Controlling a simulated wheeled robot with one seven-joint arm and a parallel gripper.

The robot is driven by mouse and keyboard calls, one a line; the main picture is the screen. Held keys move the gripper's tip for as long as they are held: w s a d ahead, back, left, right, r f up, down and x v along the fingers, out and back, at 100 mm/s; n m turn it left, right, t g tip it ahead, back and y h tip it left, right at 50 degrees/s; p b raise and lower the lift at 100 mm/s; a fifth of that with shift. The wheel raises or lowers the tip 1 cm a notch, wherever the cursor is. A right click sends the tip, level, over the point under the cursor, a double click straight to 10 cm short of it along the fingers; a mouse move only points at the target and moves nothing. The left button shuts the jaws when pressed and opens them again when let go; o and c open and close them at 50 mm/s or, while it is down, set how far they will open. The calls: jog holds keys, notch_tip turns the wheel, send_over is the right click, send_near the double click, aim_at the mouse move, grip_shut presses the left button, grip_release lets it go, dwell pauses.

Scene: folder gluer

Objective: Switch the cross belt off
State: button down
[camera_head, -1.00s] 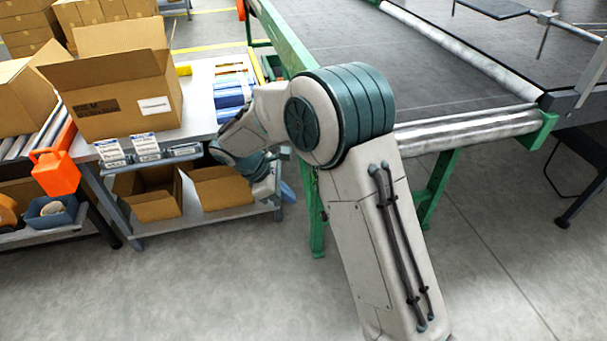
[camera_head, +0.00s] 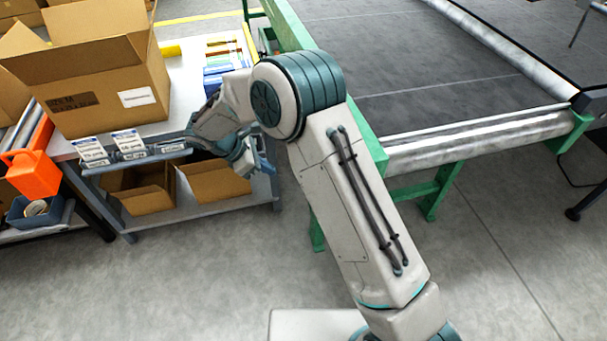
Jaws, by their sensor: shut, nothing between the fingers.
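A wide dark belt (camera_head: 430,80) in a green frame (camera_head: 296,35) fills the upper right, with a pale roller (camera_head: 480,138) at its near end. I cannot tell whether it is the cross belt. No switch or control box can be made out; my arm covers part of the frame's near left corner. My gripper (camera_head: 262,162) is small and partly hidden at the end of my folded arm. It is shut and empty, in front of the shelf unit's right end and left of the green frame.
A grey bench (camera_head: 180,125) at left carries an open carton (camera_head: 110,85), with label cards along its front edge. Two open cartons sit on its lower shelf (camera_head: 205,215). An orange container (camera_head: 32,173) stands far left. The floor (camera_head: 190,280) in front is clear.

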jog(key=shift+d+f, duration=0.1)
jog(key=d+r+b+x, duration=0.1)
jog(key=d+b+x, duration=0.1)
jog(key=x, duration=1)
jog(key=shift+w+d, duration=0.25)
jog(key=shift+w, duration=0.2)
jog(key=shift+d+h+b, duration=0.25)
jog(key=shift+h+b, duration=0.05)
jog(key=shift+b, duration=0.1)
